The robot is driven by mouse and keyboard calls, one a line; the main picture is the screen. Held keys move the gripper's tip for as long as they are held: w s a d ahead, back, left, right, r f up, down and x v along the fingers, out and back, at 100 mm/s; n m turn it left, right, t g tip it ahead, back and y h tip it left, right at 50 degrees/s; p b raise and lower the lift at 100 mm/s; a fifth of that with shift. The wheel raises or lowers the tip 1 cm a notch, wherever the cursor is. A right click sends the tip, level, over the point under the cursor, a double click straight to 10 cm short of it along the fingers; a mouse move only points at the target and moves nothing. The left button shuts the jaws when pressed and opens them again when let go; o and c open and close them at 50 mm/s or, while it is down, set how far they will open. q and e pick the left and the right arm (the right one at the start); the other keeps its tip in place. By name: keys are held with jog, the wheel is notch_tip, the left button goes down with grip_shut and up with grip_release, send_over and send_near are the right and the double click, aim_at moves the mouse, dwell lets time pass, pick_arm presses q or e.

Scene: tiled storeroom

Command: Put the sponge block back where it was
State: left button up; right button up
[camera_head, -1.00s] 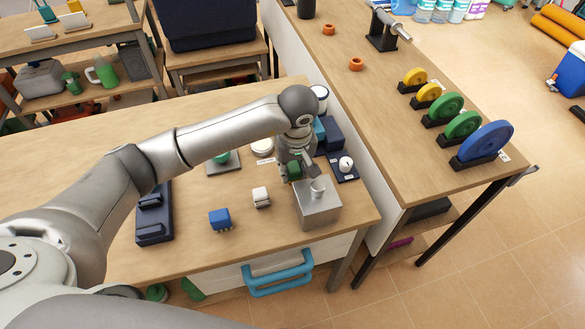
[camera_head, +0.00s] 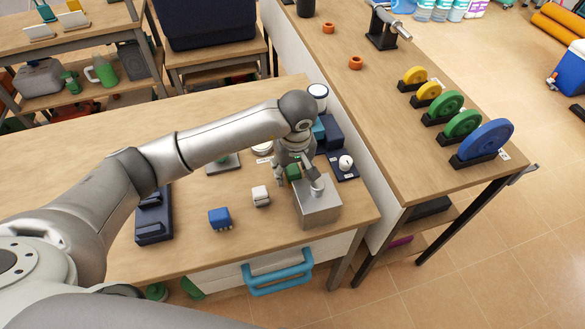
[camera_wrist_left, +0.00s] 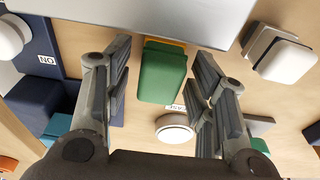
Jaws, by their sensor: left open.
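The sponge block (camera_wrist_left: 162,75) is green with a yellow-orange layer. In the left wrist view it lies between the two spread fingers of my left gripper (camera_wrist_left: 165,95), with a visible gap on each side. In the head view the block (camera_head: 292,173) is partly hidden by the fingers, beside the grey metal box. My left gripper (camera_head: 296,172) points down over it, open. I cannot tell exactly how the block rests on the table. My right gripper is not in view.
The metal box (camera_head: 318,207) stands close to the gripper. A white block (camera_head: 261,196) and a blue block (camera_head: 220,218) sit left of it. A dark blue base with a white knob (camera_head: 346,163) is on the right. The table's left part (camera_head: 60,165) is clear.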

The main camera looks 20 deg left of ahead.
aim_at(295, 174)
pick_arm(q)
jog(key=shift+r, duration=0.35)
notch_tip(295, 174, up, 12)
jog(key=s+d+b, duration=0.1)
jog(key=shift+s+f, duration=0.25)
